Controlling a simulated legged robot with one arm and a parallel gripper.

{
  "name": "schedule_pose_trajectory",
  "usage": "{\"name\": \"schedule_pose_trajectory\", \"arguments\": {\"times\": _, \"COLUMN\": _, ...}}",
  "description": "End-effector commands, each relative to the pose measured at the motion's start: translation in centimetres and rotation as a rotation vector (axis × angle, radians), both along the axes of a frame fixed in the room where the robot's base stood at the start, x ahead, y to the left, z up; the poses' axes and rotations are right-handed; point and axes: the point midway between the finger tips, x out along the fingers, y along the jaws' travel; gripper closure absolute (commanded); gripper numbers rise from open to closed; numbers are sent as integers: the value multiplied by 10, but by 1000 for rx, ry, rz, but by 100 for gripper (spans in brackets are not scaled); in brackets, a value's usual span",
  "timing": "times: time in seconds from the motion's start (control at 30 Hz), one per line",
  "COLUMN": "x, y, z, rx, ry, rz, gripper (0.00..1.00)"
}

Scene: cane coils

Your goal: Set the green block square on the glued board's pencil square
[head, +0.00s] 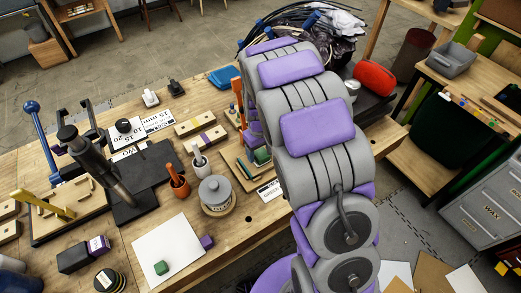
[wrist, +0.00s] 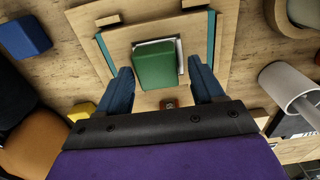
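The green block (wrist: 155,65) sits on the glued board (wrist: 118,45) in the wrist view. A pale, thin-edged square shows from under its far and right edges; the block covers most of it, and its outline looks slightly turned against the pale square. Teal strips run along the board's two sides. My gripper (wrist: 162,80) has its blue fingers apart on either side of the block, with a visible gap on both sides. In the head view the green block (head: 262,155) shows on the board beside my arm, which hides my gripper.
A blue block (wrist: 25,37) and a yellow block (wrist: 82,110) show in the wrist view.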

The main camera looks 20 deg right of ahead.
Motion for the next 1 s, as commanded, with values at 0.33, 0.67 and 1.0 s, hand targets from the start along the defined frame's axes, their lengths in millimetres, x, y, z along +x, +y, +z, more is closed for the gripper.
{"name": "schedule_pose_trajectory", "arguments": {"times": 0.33, "x": 0, "y": 0, "z": 3, "rx": 0, "ry": -1, "rz": 0, "gripper": 28}}
{"name": "schedule_pose_trajectory", "arguments": {"times": 0.67, "x": 1, "y": 0, "z": 60, "rx": 0, "ry": -6, "rz": 1, "gripper": 28}}
{"name": "schedule_pose_trajectory", "arguments": {"times": 1.0, "x": 1, "y": 0, "z": 114, "rx": 0, "ry": -4, "rz": -1, "gripper": 28}}
